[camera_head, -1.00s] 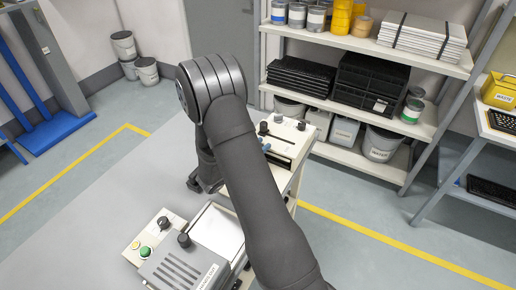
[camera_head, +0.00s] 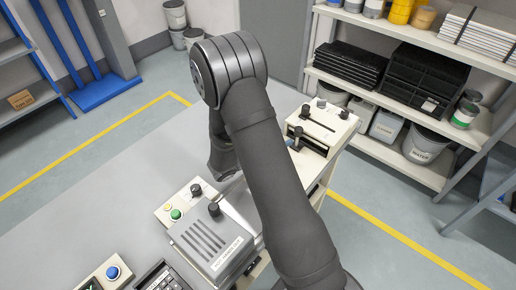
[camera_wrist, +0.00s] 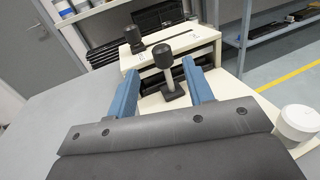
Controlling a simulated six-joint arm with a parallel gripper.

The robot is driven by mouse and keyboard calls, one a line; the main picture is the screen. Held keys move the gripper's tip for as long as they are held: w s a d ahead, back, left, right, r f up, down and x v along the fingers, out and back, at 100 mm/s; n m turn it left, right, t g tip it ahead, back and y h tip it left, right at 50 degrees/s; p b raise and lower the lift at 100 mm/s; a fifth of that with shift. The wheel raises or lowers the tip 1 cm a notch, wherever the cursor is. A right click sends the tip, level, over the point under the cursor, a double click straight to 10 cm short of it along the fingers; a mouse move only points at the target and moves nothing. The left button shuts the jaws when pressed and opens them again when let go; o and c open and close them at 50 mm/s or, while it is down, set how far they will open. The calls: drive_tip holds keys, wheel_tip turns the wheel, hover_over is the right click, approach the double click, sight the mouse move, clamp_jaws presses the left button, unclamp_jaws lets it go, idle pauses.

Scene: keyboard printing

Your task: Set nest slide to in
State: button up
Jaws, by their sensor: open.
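A lever with a round black knob (camera_wrist: 164,57) stands on a black square foot at the front of a cream machine (camera_wrist: 207,48) in the wrist view. My gripper (camera_wrist: 158,72) has its two blue fingers apart, one on each side of the lever in this view. The fingers look clear of the lever, though the exact depth gap cannot be told. In the head view, the cream machine (camera_head: 338,132) stands right of my arm, with a black-knobbed lever (camera_head: 297,133) at its front. My arm hides most of the gripper there. Which lever is the nest slide is not labelled legibly.
The machine's top has a slot and another black knob (camera_wrist: 132,35). A white round part (camera_wrist: 297,122) sits at the right of the wrist view. A grey boxy unit (camera_head: 214,240) with a green button (camera_head: 176,214) stands nearer. Shelves (camera_head: 395,110) stand behind.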

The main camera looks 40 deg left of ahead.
sight(300, 127)
drive_tip(key=v, duration=0.8)
drive_tip(key=shift+s+a, duration=0.15)
drive_tip(key=shift+s, duration=0.15)
drive_tip(key=shift+w, duration=0.15)
drive_tip(key=x, duration=1.7)
